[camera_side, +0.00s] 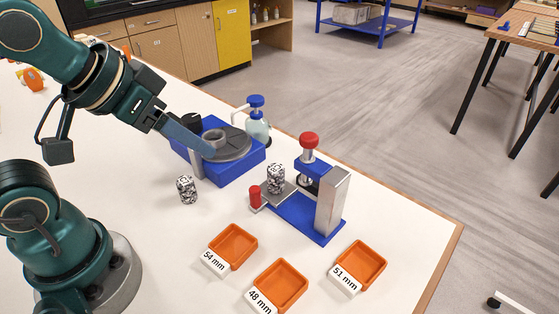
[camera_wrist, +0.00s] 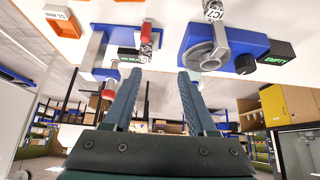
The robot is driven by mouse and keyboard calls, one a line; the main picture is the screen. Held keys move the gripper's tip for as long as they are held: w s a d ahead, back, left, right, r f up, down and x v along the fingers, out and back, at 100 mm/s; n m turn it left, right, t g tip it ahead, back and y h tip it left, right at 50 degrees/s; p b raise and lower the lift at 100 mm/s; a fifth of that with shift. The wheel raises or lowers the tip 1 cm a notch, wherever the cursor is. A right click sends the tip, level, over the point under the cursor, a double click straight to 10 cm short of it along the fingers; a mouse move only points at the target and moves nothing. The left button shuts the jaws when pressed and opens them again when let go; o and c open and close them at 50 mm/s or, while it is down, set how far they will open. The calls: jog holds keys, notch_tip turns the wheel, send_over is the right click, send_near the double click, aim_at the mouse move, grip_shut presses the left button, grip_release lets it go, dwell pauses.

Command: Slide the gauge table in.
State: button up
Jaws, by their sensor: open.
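The gauge (camera_side: 330,208) has a blue base, a metal post and a red-topped plunger (camera_side: 309,140); it also shows in the wrist view (camera_wrist: 92,50). Its metal gauge table (camera_side: 273,198) sticks out to the left of the plunger, with a red handle (camera_side: 255,196) at its outer end. A black-and-white speckled core (camera_side: 276,178) stands upright on the table, not under the plunger. The handle shows in the wrist view (camera_wrist: 146,31). My gripper (camera_side: 208,152) is open and empty, up and left of the handle, in front of the blue machine; its spread fingers show in the wrist view (camera_wrist: 160,75).
A blue machine (camera_side: 239,164) with a grey round top stands behind left; its display (camera_wrist: 278,55) reads EMPTY. A second speckled core (camera_side: 186,189) stands left. Orange trays marked 54 mm (camera_side: 233,245), 48 mm (camera_side: 281,284) and 51 mm (camera_side: 361,265) lie in front. A bottle (camera_side: 257,126) stands behind.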

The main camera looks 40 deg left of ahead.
send_over(253, 190)
jog(key=s+a, duration=0.2)
jog(key=s, duration=0.1)
notch_tip(253, 190, down, 3)
jog(key=f, duration=0.2)
jog(key=w+d+f+g, duration=0.1)
jog(key=f, duration=0.1)
jog(key=w+f+m+g, duration=0.1)
jog(key=f, duration=0.1)
jog(key=shift+d+f, duration=0.15)
jog(key=shift+d, duration=0.15)
jog(key=shift+s+d+f+g, duration=0.1)
jog(key=shift+s+f+g, duration=0.15)
jog(key=shift+f, duration=0.35)
jog(key=shift+x, duration=2.4)
jog(key=shift+d, duration=0.1)
jog(key=shift+c, duration=0.3)
grip_shut()
